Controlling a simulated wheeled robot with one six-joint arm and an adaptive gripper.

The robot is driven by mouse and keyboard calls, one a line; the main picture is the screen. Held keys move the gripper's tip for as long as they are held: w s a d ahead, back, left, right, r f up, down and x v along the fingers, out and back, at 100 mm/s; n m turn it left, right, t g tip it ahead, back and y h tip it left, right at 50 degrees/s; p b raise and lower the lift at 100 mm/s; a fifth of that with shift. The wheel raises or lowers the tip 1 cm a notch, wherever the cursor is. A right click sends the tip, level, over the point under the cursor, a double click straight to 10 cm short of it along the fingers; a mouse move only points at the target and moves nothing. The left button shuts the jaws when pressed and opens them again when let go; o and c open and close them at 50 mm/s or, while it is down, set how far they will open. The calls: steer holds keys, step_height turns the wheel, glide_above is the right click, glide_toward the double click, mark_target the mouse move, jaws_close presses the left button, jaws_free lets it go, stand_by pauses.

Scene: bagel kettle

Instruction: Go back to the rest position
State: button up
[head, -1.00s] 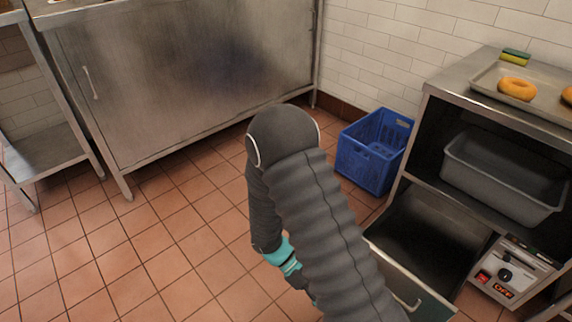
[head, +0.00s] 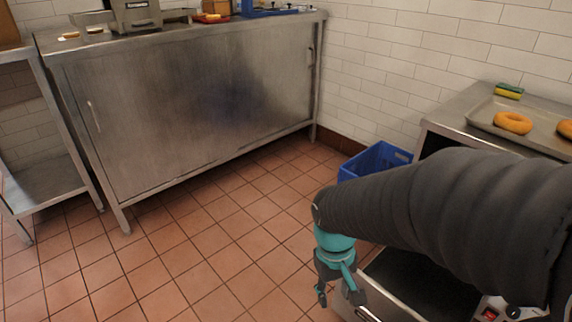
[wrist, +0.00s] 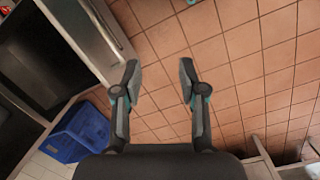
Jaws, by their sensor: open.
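My gripper (head: 338,290) hangs at the end of my dark sleeved arm, over the tiled floor beside the open drawer. In the wrist view my gripper (wrist: 160,85) is open, its two fingers apart with only floor tiles between them. It holds nothing. My arm reaches in from the right of the head view and hides part of the metal stand on the right.
A drawer (head: 362,312) stands open under my arm. A blue crate (head: 376,160) is on the floor by the wall. A tray (head: 545,131) with bagels (head: 513,123) and a sponge (head: 509,91) are on the right counter. A steel cabinet (head: 200,100) stands behind. The floor (head: 190,230) at left is clear.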

steer(key=s+d+r+m+t, duration=0.1)
steer(key=s+d+r+t, duration=0.1)
steer(key=r, duration=0.5)
steer(key=s+d+r+m+t+y, duration=0.1)
steer(key=s+d+r+m+t, duration=0.1)
steer(key=r, duration=0.5)
steer(key=d+t, duration=0.1)
steer(key=t, duration=0.1)
steer(key=shift+s+d+r+t, duration=0.15)
steer(key=shift+s+d+t, duration=0.15)
steer(key=shift+d, duration=0.1)
stand_by(0.6)
